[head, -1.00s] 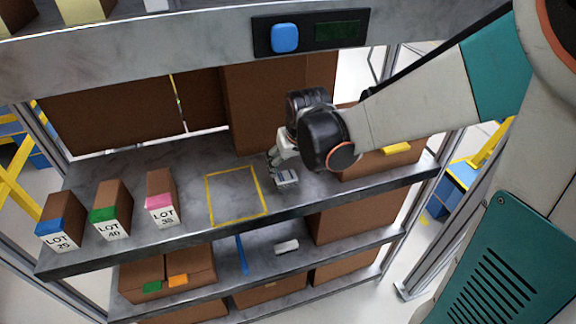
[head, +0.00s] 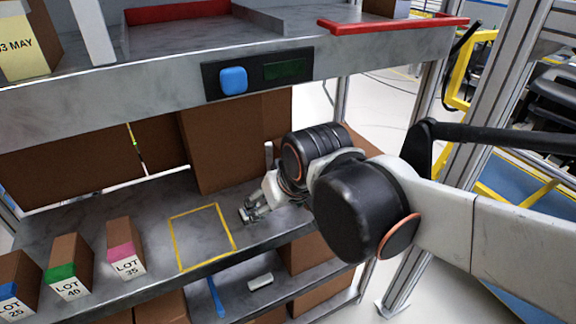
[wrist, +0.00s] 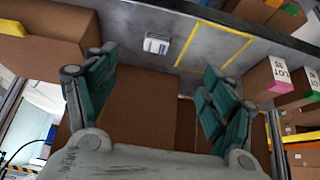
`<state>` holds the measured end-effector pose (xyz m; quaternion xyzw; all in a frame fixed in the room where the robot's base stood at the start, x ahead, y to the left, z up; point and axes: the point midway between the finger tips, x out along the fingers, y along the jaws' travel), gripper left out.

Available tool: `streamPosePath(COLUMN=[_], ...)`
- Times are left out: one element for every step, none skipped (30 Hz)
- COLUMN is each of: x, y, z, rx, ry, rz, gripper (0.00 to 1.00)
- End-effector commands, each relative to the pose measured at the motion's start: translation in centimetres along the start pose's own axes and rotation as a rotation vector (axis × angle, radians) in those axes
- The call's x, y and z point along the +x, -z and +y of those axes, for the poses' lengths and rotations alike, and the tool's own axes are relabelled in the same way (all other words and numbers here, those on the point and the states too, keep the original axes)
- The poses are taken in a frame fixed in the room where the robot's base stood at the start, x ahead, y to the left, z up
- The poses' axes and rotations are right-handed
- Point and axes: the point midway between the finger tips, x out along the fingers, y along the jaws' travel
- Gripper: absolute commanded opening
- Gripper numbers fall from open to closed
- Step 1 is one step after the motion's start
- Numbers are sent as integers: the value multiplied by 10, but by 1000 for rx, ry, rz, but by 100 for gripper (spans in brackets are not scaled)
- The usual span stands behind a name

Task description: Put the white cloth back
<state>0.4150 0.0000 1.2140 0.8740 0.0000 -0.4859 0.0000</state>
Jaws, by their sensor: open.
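My gripper (head: 255,207) is over the middle shelf, to the right of the yellow taped square (head: 203,237). In the wrist view its teal fingers are spread wide with nothing between them (wrist: 158,66). A small white item with dark edges (wrist: 156,44) lies on the shelf beyond the fingertips, beside the yellow outline. In the head view my gripper partly covers that spot. Another small white item (head: 261,281) lies on the shelf below, right of a blue strip (head: 216,296). I cannot tell which white item is the cloth. The taped square is empty.
Boxes with blue, green and pink (head: 126,249) labelled fronts stand left of the square. Large brown cartons (head: 235,145) stand behind. A shelf beam with a blue button (head: 233,80) runs above my gripper. A red-rimmed tray (head: 180,14) is on the upper shelf.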

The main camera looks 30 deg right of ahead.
Motion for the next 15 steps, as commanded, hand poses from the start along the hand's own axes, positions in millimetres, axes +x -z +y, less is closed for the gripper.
streamPosePath(x=[-8,-11,-15,-18,-20,-23,-24,-25,-27,-27,-28,-28,-29,-29,-29], y=[-10,-14,-20,-23,-27,-30,-33,-35,-37,-38,-39,-40,-40,-40,-40], z=[0,0,0,0,0,0,0,0,0,0,0,0,0,0,0], rx=[0,0,0,0,0,0,0,0,0,0,0,0,0,0,0], ry=[0,0,0,0,0,0,0,0,0,0,0,0,0,0,0], rz=[13,21,29,35,41,48,52,55,59,61,63,64,65,66,66], gripper=[76,76,76,76,76,76,76,76,76,76,76,76,76,76,76])
